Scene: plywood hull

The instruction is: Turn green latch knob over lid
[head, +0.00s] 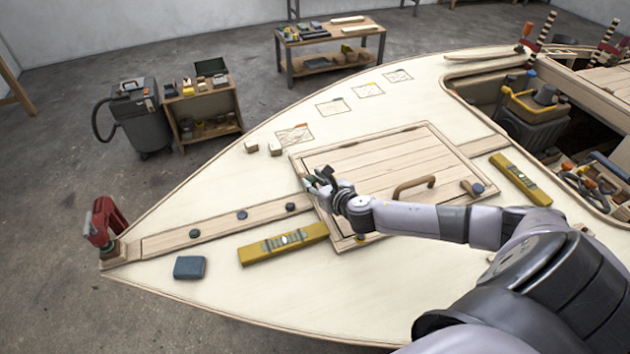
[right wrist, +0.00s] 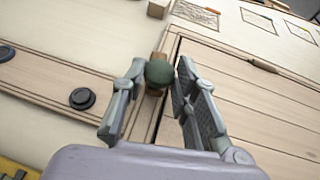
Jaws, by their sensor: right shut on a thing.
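The green latch knob (right wrist: 160,73) shows in the right wrist view between the two fingers of my right gripper (right wrist: 161,80), which is shut on it. In the head view my right gripper (head: 317,181) is at the left edge of the wooden lid (head: 375,160) and hides the knob. A little of the tan wooden latch shows around the knob in the wrist view; its angle to the lid is hard to tell. The planked lid lies flat in its frame, with a curved brown handle (head: 414,186) on it. My left gripper is not in view.
Another latch with a dark knob (head: 477,188) is at the lid's right end. Yellow levels (head: 283,243) (head: 519,179) lie on the deck. A blue box (head: 189,267), a red clamp (head: 103,221) and small wood blocks (head: 275,148) are also there. An open hatch with tools is at right.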

